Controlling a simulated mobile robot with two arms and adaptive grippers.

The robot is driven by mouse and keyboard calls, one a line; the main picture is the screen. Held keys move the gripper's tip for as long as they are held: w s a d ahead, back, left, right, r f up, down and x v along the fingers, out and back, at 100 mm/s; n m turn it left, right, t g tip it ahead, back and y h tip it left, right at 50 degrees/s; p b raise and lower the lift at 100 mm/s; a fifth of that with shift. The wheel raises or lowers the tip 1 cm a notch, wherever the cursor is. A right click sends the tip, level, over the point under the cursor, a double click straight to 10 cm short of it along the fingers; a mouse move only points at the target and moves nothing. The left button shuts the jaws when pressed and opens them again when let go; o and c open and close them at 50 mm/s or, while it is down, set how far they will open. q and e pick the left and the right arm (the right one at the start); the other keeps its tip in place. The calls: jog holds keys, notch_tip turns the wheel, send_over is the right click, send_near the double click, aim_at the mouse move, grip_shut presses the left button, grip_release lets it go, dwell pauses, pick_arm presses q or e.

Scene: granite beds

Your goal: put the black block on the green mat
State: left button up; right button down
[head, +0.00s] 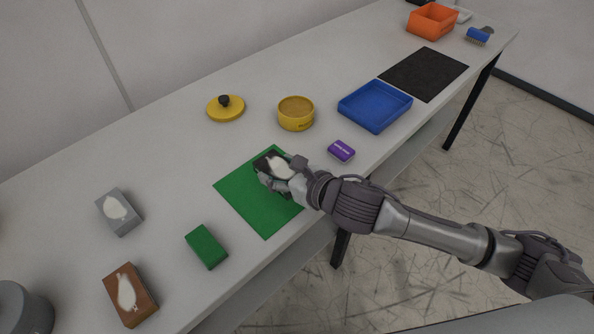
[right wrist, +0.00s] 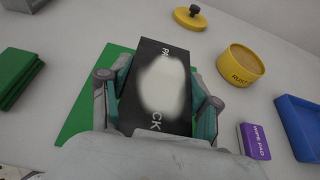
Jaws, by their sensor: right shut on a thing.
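The black block (right wrist: 153,112) has a pale blotch on its face and shows large in the right wrist view. In the head view the black block (head: 262,161) is over the upper part of the green mat (head: 242,205), partly hidden by my right gripper (head: 277,176). The right gripper is shut on the block, with a finger on each side in the right wrist view (right wrist: 155,108). The green mat also shows around the block there (right wrist: 78,122). I cannot tell whether the block touches the mat. My left gripper is not in view.
A green block (head: 207,246), grey block (head: 119,212) and brown block (head: 131,295) stand left of the mat. A purple box (head: 341,151), yellow tin (head: 296,114), yellow lid (head: 225,108) and blue tray (head: 375,106) are beyond it. A black mat (head: 424,73) and orange bin (head: 432,22) lie farther off.

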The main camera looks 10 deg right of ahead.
aim_at(267, 166)
jog(key=x, duration=0.4)
jog(key=shift+w+a+f, duration=0.1)
jog(key=shift+a, duration=0.1)
jog(key=shift+f, duration=2)
jog(key=shift+f, duration=0.1)
jog(key=c, duration=0.6)
grip_release()
jog(key=shift+d+f, duration=0.1)
jog(key=shift+f, duration=0.25)
jog(key=o, duration=0.4)
jog(key=shift+c, duration=0.2)
jog(key=shift+d+r, duration=0.1)
jog(key=shift+r, duration=0.1)
jog(key=v, duration=1.2)
